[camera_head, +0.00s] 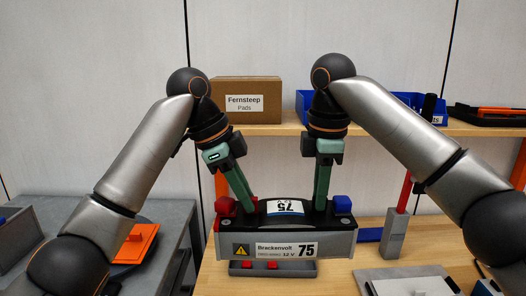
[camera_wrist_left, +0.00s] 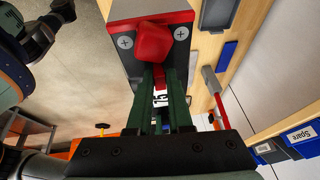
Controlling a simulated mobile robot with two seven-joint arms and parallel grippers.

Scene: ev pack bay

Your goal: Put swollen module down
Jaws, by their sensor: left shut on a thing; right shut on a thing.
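The module (camera_head: 335,243) is a grey box with a black top, a "Brackenvolt 75" label and a yellow warning sign. It is upright and roughly level over the wooden bench. A red cap (camera_head: 225,206) is at its left end and a blue cap (camera_head: 342,203) at its right. My left gripper (camera_head: 250,208) is shut on the left part of its top, and my right gripper (camera_head: 320,205) on the right part. In the left wrist view the red cap (camera_wrist_left: 153,42) sits beyond my green fingers. I cannot tell whether its underside touches anything.
A cardboard box (camera_head: 246,90) and blue bins stand on the shelf behind. An orange piece (camera_head: 136,243) lies left.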

